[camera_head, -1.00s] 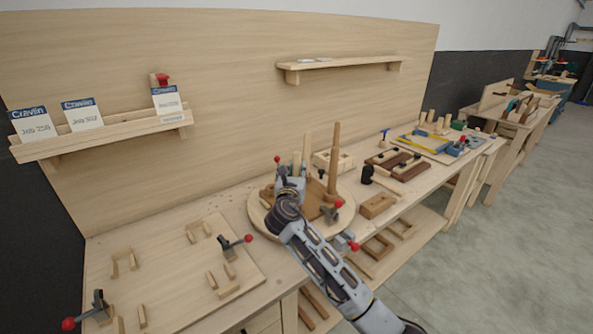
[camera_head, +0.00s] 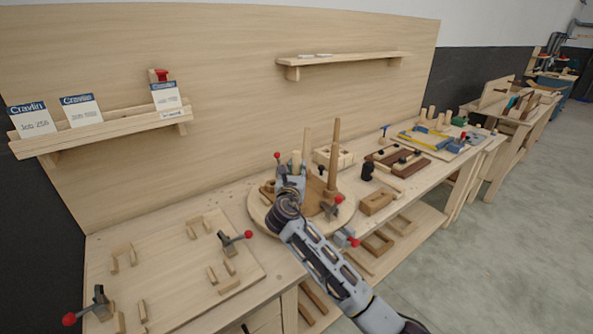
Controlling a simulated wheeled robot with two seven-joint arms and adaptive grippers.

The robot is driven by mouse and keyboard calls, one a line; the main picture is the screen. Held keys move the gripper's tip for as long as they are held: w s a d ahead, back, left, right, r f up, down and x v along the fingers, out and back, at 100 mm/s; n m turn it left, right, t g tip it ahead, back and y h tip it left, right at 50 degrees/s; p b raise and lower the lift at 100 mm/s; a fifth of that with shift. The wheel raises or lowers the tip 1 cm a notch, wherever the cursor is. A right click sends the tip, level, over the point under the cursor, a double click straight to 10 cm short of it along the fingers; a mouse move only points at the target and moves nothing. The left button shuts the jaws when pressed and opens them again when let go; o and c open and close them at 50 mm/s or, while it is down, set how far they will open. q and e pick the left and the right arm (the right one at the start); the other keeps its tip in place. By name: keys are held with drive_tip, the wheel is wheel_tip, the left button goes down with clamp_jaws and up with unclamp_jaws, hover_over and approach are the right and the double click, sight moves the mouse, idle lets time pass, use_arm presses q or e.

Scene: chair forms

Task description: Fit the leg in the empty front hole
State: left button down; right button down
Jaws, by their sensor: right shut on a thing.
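A brown chair seat (camera_head: 313,205) lies on a round wooden board on the bench. A tall leg (camera_head: 334,155) stands upright at its right side, and a thinner upright piece (camera_head: 306,145) rises behind my gripper. My right gripper (camera_head: 292,176) is over the left part of the seat, shut on a pale, upright leg (camera_head: 296,160). The gripper and wrist hide the leg's lower end and the seat holes near it, so I cannot tell whether the leg is inside a hole. My left gripper is out of view.
The round board (camera_head: 259,214) carries red-knobbed clamps (camera_head: 332,208) close to the seat. A jig board (camera_head: 180,270) with wooden blocks lies left. A dark mallet (camera_head: 367,171), a wooden block (camera_head: 376,202) and brown forms (camera_head: 398,162) lie right. A shelf (camera_head: 345,61) is above.

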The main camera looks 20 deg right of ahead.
drive_tip(key=shift+f, duration=0.3)
idle(0.5)
drive_tip(key=c, duration=1.1)
unclamp_jaws()
drive_tip(key=shift+s, duration=0.1)
drive_tip(key=v, duration=1.2)
drive_tip(key=shift+f, duration=0.1)
